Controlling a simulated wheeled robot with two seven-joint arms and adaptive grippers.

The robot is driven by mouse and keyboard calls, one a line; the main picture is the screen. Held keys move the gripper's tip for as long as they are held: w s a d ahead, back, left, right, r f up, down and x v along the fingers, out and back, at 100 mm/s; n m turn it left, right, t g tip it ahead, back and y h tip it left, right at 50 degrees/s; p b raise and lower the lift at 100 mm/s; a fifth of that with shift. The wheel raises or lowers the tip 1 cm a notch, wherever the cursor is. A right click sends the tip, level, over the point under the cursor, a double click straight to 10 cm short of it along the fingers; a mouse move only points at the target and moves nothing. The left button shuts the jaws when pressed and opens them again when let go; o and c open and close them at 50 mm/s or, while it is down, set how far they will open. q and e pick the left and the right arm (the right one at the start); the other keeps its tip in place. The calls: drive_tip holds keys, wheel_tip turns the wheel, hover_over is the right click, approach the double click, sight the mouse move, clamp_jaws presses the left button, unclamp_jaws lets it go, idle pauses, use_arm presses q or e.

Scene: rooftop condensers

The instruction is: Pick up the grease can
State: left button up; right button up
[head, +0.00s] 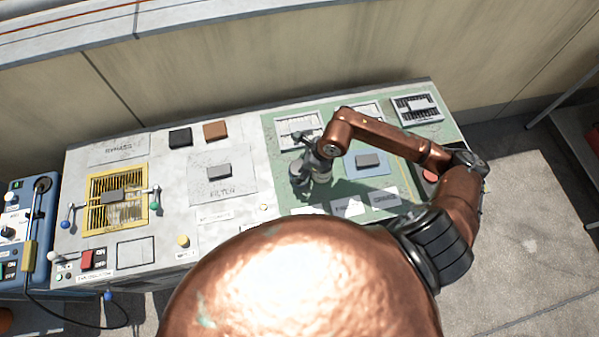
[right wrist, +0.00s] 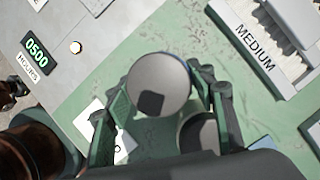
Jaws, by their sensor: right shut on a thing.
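The grease can (right wrist: 158,83) shows in the right wrist view as a round pale-grey top with a dark square on it. It sits between the two fingers of my right gripper (right wrist: 160,100), which is shut on it. In the head view my right gripper (head: 312,168) is over the green mat, at the end of my copper arm, and the grey can (head: 298,181) shows at its fingers. I cannot tell whether the can touches the mat. A second round, dark-topped thing (right wrist: 200,132) is partly hidden beside the right finger. My left gripper is not in view.
The green mat (head: 285,205) covers the right part of the bench, with pale grilles (head: 298,128) and a grey block (head: 368,160) on a blue pad. Further left are a filter plate (head: 240,188) and a yellow-framed grille (head: 130,215). A wall (head: 230,70) stands behind the bench.

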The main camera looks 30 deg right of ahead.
sight(298, 167)
drive_tip(key=c, duration=0.5)
drive_tip(key=shift+o, duration=0.2)
drive_tip(key=shift+r, duration=0.45)
wheel_tip(298, 167, up, 2)
drive_tip(key=shift+r, duration=0.1)
drive_tip(key=s+d+r+p, duration=0.2)
drive_tip(key=s+r, duration=0.8)
drive_tip(key=s, duration=0.3)
drive_tip(key=shift+s+p, duration=0.4)
